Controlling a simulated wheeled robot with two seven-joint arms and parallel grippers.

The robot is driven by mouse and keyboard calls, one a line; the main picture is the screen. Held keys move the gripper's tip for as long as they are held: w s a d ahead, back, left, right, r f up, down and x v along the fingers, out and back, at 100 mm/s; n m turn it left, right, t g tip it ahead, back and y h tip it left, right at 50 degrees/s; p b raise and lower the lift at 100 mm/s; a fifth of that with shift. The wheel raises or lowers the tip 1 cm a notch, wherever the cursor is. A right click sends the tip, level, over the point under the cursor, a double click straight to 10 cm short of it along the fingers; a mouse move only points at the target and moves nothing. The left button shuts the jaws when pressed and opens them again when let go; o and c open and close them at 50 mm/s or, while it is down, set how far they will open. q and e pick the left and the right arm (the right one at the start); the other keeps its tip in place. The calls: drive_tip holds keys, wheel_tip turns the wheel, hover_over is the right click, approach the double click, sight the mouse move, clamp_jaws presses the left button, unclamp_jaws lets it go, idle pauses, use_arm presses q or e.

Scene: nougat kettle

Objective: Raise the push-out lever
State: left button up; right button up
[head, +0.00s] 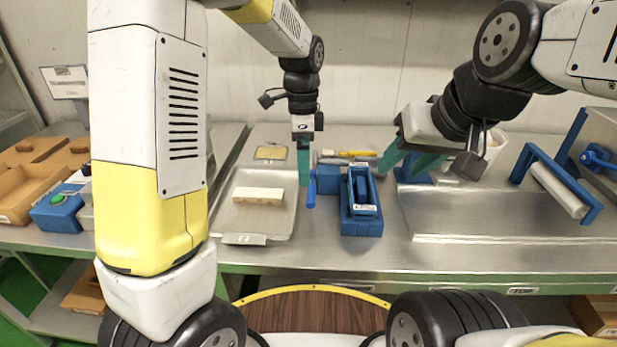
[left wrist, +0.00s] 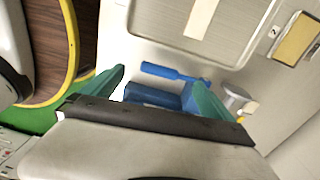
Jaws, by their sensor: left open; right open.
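The blue push-out lever (head: 311,190) hangs down on the left side of a blue block (head: 328,177) joined to a blue mould box (head: 362,225). The lever's round handle (left wrist: 172,71) also shows in the left wrist view, crossing the space between the fingertips. My left gripper (head: 304,168) is open and points down right beside the lever; its fingers overlap in the head view. I cannot tell whether it touches the lever. My right gripper (head: 405,165) is open and empty, behind and to the right of the mould box.
A metal tray (head: 225,215) with a pale bar (head: 258,195) lies left of the lever. A blue frame with a roller (head: 558,190) stands at the right. A blue box with a green button (head: 57,199) is at the left. Bare steel lies at front right.

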sight(311, 196)
use_arm(q)
drive_tip(key=shift+w+d+f+m, duration=0.15)
drive_tip(key=shift+d+f+m, duration=0.05)
drive_tip(key=shift+f, duration=0.2)
drive_tip(key=shift+w+d+f+m, duration=0.1)
drive_tip(key=shift+d+f+m, duration=0.1)
drive_tip(key=shift+f, duration=0.15)
drive_tip(key=f, duration=0.7)
drive_tip(key=shift+s+a+f, duration=0.1)
drive_tip(key=shift+s+f, duration=0.1)
drive_tip(key=shift+s, duration=0.1)
